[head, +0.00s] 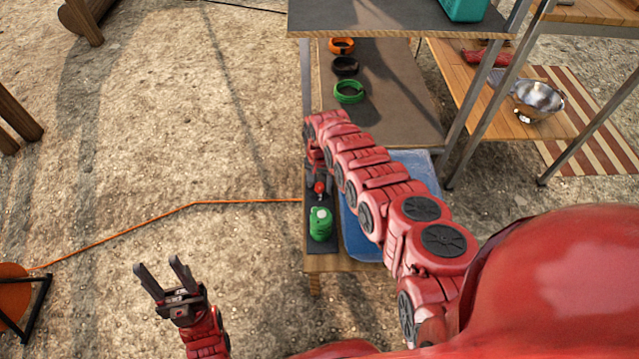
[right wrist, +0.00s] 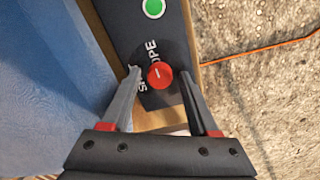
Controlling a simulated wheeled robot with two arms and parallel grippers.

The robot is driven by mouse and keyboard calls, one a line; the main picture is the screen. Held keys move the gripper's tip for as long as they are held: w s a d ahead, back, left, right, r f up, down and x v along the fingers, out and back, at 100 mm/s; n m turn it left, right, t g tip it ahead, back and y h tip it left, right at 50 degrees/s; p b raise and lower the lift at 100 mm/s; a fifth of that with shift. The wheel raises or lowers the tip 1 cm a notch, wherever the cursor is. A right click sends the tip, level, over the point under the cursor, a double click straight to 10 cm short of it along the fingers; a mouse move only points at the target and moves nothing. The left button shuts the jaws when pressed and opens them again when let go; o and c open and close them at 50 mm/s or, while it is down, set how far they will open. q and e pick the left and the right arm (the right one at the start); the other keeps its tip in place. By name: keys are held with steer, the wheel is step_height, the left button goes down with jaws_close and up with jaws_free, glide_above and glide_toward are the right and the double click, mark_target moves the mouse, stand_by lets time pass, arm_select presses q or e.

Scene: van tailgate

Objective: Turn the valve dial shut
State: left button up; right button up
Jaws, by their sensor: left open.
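The red valve dial (right wrist: 160,75), with a short white mark on its face, sits on a dark panel with white lettering (right wrist: 148,55). In the head view the dial (head: 319,187) shows just below my right gripper (head: 318,166), partly hidden by it. My right gripper (right wrist: 161,72) is open, with one finger on each side of the dial. A gap shows between the dial and each finger. My left gripper (head: 160,264) is open and empty over the ground.
A blue bin or mat (head: 362,245) lies right of the panel, under my right arm. Orange, black and green rings (head: 349,92) lie farther back on the shelf. An orange cord (head: 195,204) runs left over gravel.

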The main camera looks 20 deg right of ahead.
jaws_close()
steer(key=shift+n, duration=0.4)
steer(key=n, duration=0.3)
steer(key=shift+n, duration=0.3)
steer(key=n, duration=0.4)
steer(key=shift+n, duration=0.3)
steer(key=n, duration=0.4)
steer(key=shift+n+b, duration=0.4)
steer(key=shift+n, duration=1.7)
